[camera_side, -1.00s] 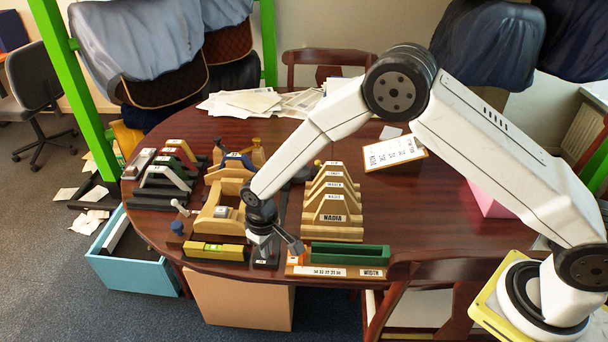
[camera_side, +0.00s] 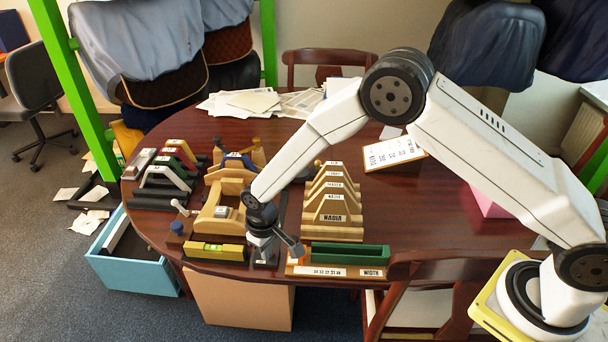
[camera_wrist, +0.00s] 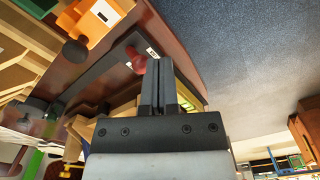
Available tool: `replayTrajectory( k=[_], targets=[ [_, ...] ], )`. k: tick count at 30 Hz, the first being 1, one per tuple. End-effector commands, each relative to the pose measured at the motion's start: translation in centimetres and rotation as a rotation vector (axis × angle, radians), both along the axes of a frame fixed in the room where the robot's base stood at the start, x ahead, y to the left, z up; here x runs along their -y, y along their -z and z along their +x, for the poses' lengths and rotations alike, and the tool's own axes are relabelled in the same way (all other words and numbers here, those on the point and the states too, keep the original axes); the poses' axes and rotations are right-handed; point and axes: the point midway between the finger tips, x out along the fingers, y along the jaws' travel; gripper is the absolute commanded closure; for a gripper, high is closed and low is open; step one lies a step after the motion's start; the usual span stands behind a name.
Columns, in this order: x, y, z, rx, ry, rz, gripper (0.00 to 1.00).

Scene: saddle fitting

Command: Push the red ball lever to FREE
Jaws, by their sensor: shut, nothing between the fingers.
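The red ball (camera_wrist: 138,63) of the lever shows in the wrist view, just left of the tips of my gripper (camera_wrist: 160,62). My gripper is shut and empty, its two fingers side by side. The ball looks very close to the fingertips; I cannot tell whether they touch. A dark plate (camera_wrist: 112,66) with small white labels lies beside the ball; the labels are too small to read. In the side view the dark plate (camera_side: 263,264) is at the table's front edge, under my wrist. The red ball is not discernible in that view.
An orange block (camera_wrist: 92,22) and a dark knob (camera_wrist: 75,51) are close to the plate. In the side view, a yellow level (camera_side: 215,251) lies left of the plate, and a green channel (camera_side: 348,252) right of it. Wooden saddles (camera_side: 333,212) stand behind.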

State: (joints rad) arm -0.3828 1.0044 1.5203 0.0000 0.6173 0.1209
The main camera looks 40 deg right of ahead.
Motion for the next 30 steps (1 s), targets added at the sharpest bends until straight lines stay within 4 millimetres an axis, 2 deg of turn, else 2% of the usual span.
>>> replayTrajectory(
  k=[30],
  targets=[
    [0.0, 1.4, 0.0, 0.0, 0.0, 0.0, 1.0]
  ],
)
